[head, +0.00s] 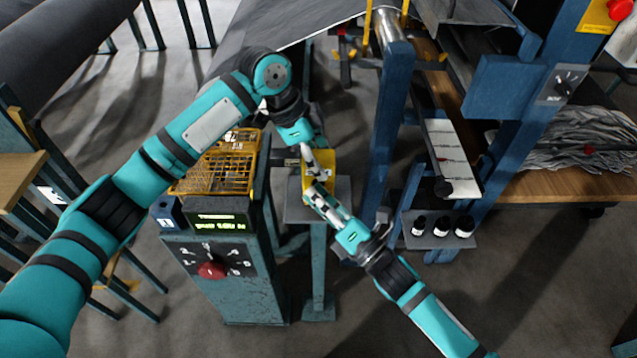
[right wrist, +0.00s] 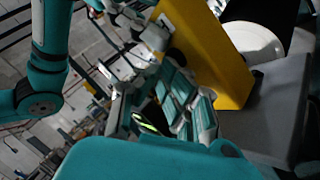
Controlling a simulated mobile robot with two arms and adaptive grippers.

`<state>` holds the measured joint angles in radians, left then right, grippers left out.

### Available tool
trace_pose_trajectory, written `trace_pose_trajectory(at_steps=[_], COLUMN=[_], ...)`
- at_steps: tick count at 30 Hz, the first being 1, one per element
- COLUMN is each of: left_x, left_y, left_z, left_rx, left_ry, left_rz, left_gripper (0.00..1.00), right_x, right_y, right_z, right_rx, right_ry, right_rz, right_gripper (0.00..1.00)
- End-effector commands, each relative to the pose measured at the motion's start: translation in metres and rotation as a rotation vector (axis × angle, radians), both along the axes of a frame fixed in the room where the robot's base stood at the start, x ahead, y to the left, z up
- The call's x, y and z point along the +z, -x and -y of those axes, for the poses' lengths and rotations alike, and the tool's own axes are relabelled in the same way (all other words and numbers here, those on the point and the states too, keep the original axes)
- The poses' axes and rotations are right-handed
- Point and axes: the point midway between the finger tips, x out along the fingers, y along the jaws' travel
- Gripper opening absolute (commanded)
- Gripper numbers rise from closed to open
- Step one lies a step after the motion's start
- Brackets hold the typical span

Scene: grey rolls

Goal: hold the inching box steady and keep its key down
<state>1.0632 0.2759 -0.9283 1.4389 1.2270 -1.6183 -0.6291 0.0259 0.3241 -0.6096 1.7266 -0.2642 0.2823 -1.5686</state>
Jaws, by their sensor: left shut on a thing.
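The inching box (head: 325,168) is a yellow box on a small grey stand (head: 295,213). In the right wrist view the inching box (right wrist: 205,50) is a large tilted yellow shape. My left gripper (head: 308,168) is shut on its left side in the head view; its fingers also show at the upper left of the right wrist view (right wrist: 140,28). My right gripper (head: 314,192) reaches the box from the lower right, its fingers close together at the box's near side. The key is hidden by the fingers, so I cannot see whether it is down.
A yellow wire basket (head: 218,165) and a console with a lit green display (head: 220,218) and red knob (head: 211,269) stand left of the box. A blue post (head: 386,140) rises close on the right. Several dark bottles (head: 440,228) stand on a shelf beyond it.

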Motion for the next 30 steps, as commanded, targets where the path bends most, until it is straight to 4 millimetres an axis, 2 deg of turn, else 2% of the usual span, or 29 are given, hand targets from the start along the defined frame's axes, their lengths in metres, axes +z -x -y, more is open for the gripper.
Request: trace_pose_trajectory(at_steps=[12,23,30], left_x=[0.0,0.0,0.0], left_y=[0.001,0.0,0.0], left_z=[0.0,0.0,0.0], left_rx=[-0.002,0.0,0.0], left_ry=[0.0,0.0,0.0], left_rz=[-0.001,0.0,0.001], left_gripper=[0.02,0.02,0.02], right_x=[0.0,0.0,-0.001], right_y=[0.017,0.02,0.042], right_z=[0.001,0.0,0.0], right_rx=[-0.001,0.0,0.0], right_ry=[0.0,0.0,-0.001], right_rz=[0.0,0.0,-0.002], right_gripper=[0.0,0.0,0.0])
